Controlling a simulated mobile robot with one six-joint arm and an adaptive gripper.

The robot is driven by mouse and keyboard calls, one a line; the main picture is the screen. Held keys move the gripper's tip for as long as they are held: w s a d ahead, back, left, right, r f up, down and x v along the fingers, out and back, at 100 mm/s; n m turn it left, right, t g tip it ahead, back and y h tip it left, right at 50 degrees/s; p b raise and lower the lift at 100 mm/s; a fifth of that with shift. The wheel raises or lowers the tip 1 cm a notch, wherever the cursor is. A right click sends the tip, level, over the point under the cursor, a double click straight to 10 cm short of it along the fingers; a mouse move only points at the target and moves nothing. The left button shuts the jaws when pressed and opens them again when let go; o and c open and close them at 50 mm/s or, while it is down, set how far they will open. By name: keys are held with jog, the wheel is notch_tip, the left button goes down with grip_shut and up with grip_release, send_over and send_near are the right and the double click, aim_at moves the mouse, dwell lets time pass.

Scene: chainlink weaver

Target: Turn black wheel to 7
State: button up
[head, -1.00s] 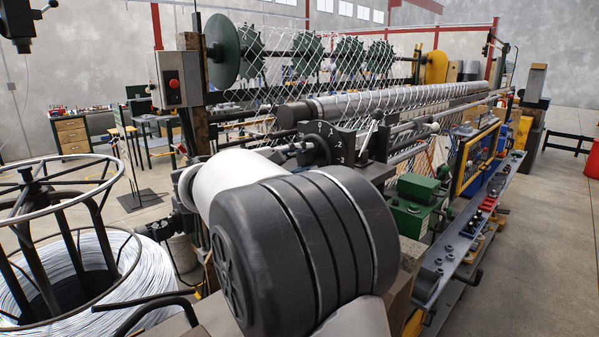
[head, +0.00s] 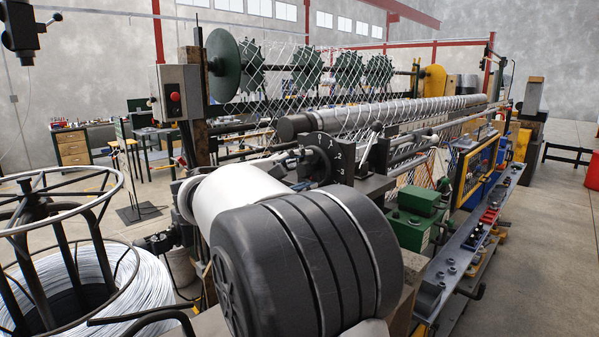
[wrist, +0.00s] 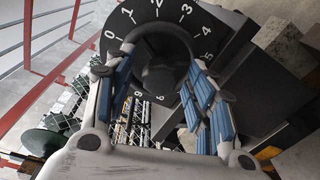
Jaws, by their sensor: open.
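The black wheel (wrist: 165,62) is a round dial with white numbers around a central black knob. In the wrist view, 0 is at the left, 1 to 3 run over the top, and 4 and 5 are at the right. Lower numbers are partly hidden by my fingers. The wheel also shows in the head view (head: 319,160), with small numbers on its right side. My gripper (wrist: 158,70) is open, its blue-padded fingers on either side of the knob. I cannot tell whether they touch it. In the head view my arm hides most of the gripper.
The wheel sits at the near end of a long wire-weaving machine with a steel roller (head: 400,112). A grey box with a red button (head: 175,96) stands to its left. A wire coil stand (head: 60,230) is at the lower left.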

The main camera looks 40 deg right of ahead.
jog(key=s+a, duration=0.1)
jog(key=a, duration=1.1)
jog(key=shift+s+r, duration=0.15)
jog(key=shift+r, duration=0.15)
jog(key=s+a+f+y, duration=0.3)
jog(key=s+f+y, duration=0.1)
jog(key=s+f, duration=0.2)
jog(key=s+a+f+m+y, duration=0.1)
jog(key=s+a+f+y, duration=0.3)
jog(key=s, duration=0.4)
jog(key=s+a+f+m+t+y, duration=0.1)
jog(key=s+a+f+y, duration=0.3)
jog(key=s+f, duration=0.3)
notch_tip(320, 180, down, 2)
jog(key=shift+s+y, duration=0.4)
jog(key=shift+y, duration=0.3)
jog(key=s+a+f+y, duration=0.1)
jog(key=a, duration=0.1)
jog(key=s+a+f+m+t+y, duration=0.1)
jog(key=a, duration=0.2)
jog(key=s+a+f+m+t+y, duration=0.1)
jog(key=s+a+f+y, duration=0.1)
jog(key=a, duration=0.1)
jog(key=shift+f, duration=0.1)
